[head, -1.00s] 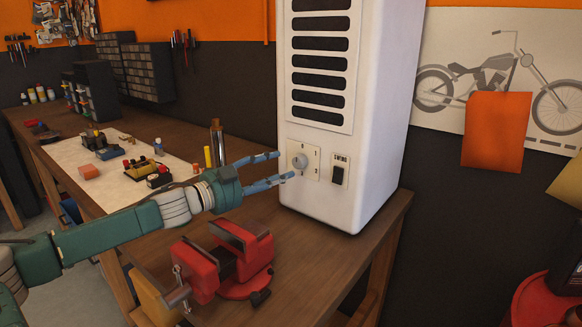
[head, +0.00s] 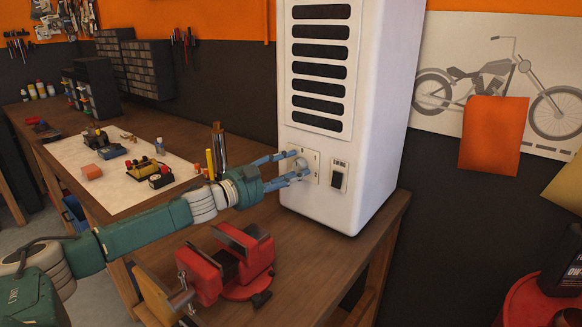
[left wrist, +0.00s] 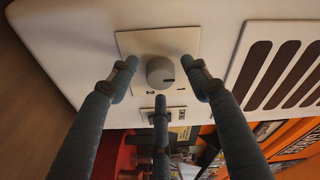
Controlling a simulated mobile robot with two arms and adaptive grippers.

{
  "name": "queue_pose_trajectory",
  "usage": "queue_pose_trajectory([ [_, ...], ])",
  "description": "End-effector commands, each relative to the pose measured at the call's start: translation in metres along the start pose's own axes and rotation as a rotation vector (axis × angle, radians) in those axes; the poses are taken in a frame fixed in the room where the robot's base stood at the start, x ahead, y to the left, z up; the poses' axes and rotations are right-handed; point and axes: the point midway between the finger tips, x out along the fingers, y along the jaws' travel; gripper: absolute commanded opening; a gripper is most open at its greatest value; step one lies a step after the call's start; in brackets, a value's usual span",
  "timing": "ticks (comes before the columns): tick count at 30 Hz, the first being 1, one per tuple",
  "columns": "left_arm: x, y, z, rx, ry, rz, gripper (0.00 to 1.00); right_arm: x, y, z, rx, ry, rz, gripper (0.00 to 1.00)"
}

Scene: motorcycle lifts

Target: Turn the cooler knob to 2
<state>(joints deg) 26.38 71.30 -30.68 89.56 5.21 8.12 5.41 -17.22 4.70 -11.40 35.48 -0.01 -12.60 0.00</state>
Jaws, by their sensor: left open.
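The white cooler (head: 352,110) stands on the wooden bench, its round knob (head: 299,165) on a small plate low on its front. My left gripper (head: 291,164) is open at the knob and partly covers it. In the left wrist view the grey knob (left wrist: 160,72) sits on its cream plate (left wrist: 130,42), between two of the spread fingers, with a third finger below. A gap shows between the fingers and the knob there. The numerals 1 and 2 are printed below the knob, and its dark mark points to the lower right, roughly towards the 1. My right gripper is out of view.
A black rocker switch (head: 338,179) is right of the knob plate. A red vise (head: 228,262) stands on the bench just below my left arm. A metal cylinder (head: 218,147) and a yellow one stand behind the wrist. Small parts lie on a pale mat (head: 120,202).

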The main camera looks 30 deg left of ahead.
Motion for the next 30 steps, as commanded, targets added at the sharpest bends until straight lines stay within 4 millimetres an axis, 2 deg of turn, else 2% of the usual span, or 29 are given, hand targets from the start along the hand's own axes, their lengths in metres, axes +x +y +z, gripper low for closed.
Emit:
queue_pose_trajectory([
  [6,0.0,0.0,0.0,0.0,0.0,0.0,0.46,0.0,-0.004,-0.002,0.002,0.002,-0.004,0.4],
  [12,0.0,0.0,0.001,0.0,-0.001,0.0,0.06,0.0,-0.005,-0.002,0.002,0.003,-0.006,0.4],
  [13,0.0,0.0,0.001,0.0,-0.001,0.0,0.04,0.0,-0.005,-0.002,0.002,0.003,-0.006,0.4],
  [23,0.0,-0.002,0.0,0.029,-0.005,0.005,0.03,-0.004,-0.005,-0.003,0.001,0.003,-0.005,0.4],
  [30,0.0,-0.005,-0.001,0.151,-0.018,0.029,0.03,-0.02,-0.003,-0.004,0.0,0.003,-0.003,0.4],
])
